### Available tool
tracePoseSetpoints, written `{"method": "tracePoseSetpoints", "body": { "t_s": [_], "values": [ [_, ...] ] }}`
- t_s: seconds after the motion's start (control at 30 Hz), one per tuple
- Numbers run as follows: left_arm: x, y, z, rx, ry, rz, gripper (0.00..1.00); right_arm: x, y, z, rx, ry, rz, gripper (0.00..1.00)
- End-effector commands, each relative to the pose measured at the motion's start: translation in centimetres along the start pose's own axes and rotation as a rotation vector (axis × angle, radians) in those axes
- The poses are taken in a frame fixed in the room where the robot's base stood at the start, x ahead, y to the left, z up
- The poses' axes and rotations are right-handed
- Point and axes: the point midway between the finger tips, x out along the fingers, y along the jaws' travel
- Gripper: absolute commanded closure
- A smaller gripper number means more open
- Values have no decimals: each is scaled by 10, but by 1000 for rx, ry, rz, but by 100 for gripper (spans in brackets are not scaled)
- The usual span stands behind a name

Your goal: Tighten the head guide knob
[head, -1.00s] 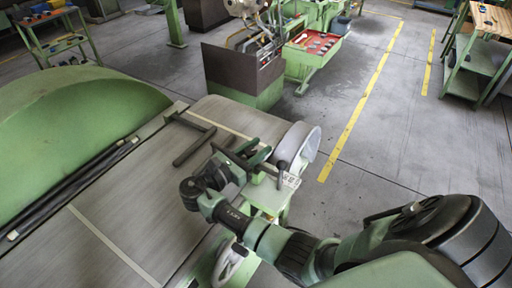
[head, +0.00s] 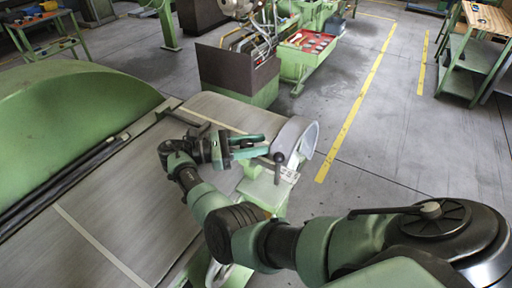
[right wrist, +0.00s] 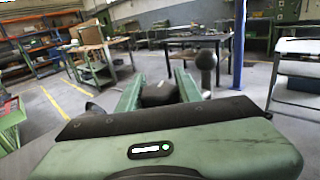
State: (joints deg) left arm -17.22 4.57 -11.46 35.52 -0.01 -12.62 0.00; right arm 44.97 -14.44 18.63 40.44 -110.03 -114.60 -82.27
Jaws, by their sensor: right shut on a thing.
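My right gripper (head: 262,146) reaches over the machine from the right in the head view, its two green fingers pointing right. In the right wrist view a dark, blocky knob (right wrist: 160,93), which looks like the head guide knob, sits between the green fingers. The gripper is shut on it; in the head view the fingers mostly hide it. A lever with a dark ball end (head: 278,158) stands just right of the fingertips. It also shows in the right wrist view (right wrist: 206,62), right of the fingers. My left gripper is in neither view.
The machine's flat grey top (head: 100,205) lies under and left of my arm, with a dark bar (head: 190,127) on it. A grey-white rounded housing (head: 303,137) is close on the right of the fingers. Open floor (head: 400,160) lies beyond it.

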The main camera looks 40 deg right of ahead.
Motion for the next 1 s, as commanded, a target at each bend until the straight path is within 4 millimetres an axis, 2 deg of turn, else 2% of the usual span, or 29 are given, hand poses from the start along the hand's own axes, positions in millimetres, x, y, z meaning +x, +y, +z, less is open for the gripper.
{"method": "tracePoseSetpoints", "body": {
  "t_s": [0.67, 0.7, 0.77, 1.0],
  "values": [
    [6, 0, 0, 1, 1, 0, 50, 0, -1, 1, 4, -1, -39, 100],
    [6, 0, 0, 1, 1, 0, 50, 0, -1, 1, 4, -1, -39, 60],
    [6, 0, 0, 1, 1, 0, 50, 1, -1, 1, 4, -1, -39, 44],
    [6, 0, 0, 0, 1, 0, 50, 0, -1, 1, 2, -1, -39, 44]
  ]
}}
